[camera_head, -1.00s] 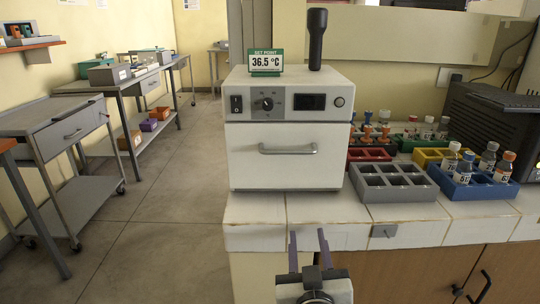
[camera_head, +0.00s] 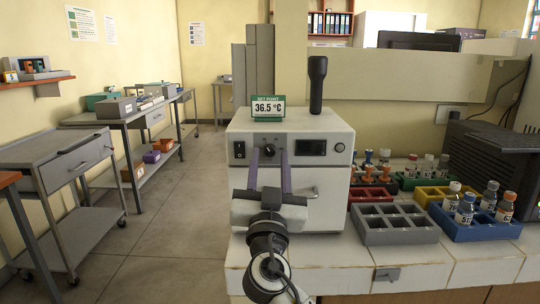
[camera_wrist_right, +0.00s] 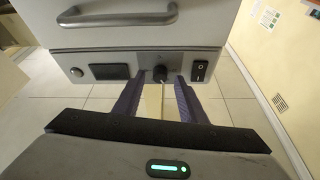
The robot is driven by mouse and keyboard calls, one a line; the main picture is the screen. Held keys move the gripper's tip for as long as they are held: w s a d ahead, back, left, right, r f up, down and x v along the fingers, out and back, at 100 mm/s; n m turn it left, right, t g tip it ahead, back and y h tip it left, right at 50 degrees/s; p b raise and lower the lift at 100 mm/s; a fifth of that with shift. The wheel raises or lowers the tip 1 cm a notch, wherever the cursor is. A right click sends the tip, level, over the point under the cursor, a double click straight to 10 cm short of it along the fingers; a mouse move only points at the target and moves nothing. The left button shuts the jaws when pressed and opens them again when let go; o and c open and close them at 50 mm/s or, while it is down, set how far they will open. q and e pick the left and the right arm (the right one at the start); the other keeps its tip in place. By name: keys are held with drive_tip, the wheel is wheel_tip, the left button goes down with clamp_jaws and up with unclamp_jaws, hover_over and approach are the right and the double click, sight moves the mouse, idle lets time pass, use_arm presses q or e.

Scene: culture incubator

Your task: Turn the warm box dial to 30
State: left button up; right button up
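The warm box (camera_head: 330,125) is a white cabinet on the counter. Its dark round dial (camera_wrist_right: 160,73) sits on the front panel, between the rocker switch (camera_wrist_right: 200,69) and the dark display (camera_wrist_right: 110,72). A sign on top (camera_head: 267,108) reads set point 36.5 °C. My right gripper (camera_head: 269,152) is in front of the panel, its two purple fingers open, one on each side of the dial. In the wrist view (camera_wrist_right: 159,80) there is a gap between each finger and the dial. The dial's setting cannot be read. My left gripper is not in view.
The box's door handle (camera_wrist_right: 120,18) is below the panel. A grey rack (camera_head: 393,223), a blue rack with bottles (camera_head: 475,226) and other coloured racks stand to the right.

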drive_tip(key=shift+w+r, duration=0.2)
drive_tip(key=shift+w, duration=0.3)
drive_tip(key=shift+c, duration=0.3)
clamp_jaws()
